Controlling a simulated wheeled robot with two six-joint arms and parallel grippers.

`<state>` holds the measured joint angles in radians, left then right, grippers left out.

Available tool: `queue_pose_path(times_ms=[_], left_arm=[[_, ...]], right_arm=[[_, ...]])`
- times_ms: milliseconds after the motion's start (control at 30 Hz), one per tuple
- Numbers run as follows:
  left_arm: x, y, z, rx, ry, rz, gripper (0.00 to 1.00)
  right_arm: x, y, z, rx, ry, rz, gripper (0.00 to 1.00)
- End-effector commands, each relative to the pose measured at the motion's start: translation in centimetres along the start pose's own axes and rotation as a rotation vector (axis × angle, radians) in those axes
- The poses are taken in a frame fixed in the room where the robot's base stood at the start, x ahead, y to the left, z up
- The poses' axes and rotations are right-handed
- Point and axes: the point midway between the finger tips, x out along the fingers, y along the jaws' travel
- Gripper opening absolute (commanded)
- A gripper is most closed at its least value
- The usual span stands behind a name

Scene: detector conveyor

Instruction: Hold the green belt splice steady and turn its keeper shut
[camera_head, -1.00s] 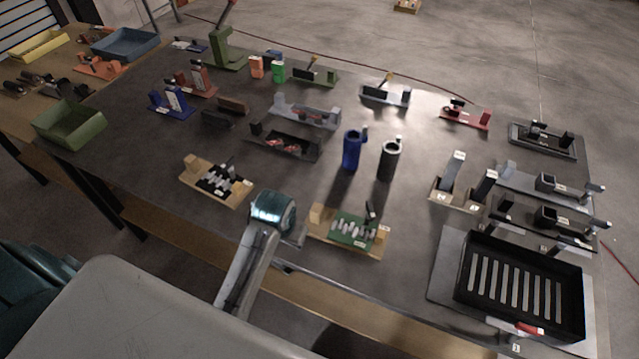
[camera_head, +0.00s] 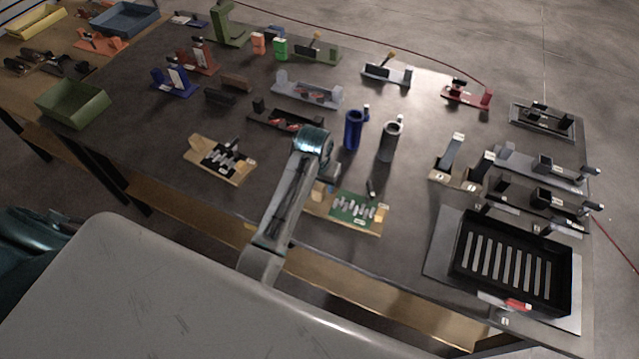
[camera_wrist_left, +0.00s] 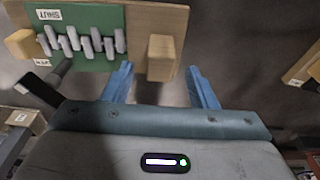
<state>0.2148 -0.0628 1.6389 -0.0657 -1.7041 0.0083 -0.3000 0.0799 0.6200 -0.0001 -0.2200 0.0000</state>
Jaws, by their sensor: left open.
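The green belt splice (camera_head: 345,207), crossed by several grey lacing pieces, lies on a wooden board with a wooden block near each end. Its dark keeper lever (camera_head: 371,187) sticks up at the back edge. In the left wrist view the splice (camera_wrist_left: 95,60) is at upper left, the keeper lever (camera_wrist_left: 42,88) partly shows below it, and a label reads SHUT upside down. My left gripper (camera_wrist_left: 160,88) is open. Its blue fingers appear either side of one wooden end block (camera_wrist_left: 160,60); contact cannot be told. My right gripper is not in view.
A similar black splice board (camera_head: 220,158) lies to the left. Blue (camera_head: 354,130) and grey (camera_head: 390,142) cylinders stand behind the green splice. A slotted black tray (camera_head: 465,275) is at right. Bare table lies between the splice and the tray.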

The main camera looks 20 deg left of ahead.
Motion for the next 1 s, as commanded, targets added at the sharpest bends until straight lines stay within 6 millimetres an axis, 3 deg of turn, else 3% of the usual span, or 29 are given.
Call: queue_pose_path(times_ms=[233, 600, 867, 1000], left_arm=[[2.9, 0.0, 0.0, 0.0, -0.002, 0.0, 0.53], [3.5, 0.0, 0.0, 0.0, 0.0, 0.0, 0.53], [3.5, 0.0, 0.0, 0.0, 0.001, 0.0, 0.04], [3.5, 0.0, 0.0, 0.0, 0.001, 0.0, 0.0]], right_arm=[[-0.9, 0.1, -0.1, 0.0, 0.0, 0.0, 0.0], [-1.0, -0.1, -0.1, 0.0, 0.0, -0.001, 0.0], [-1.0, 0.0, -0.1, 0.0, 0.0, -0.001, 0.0], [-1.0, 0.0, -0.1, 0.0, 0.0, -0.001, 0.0]])
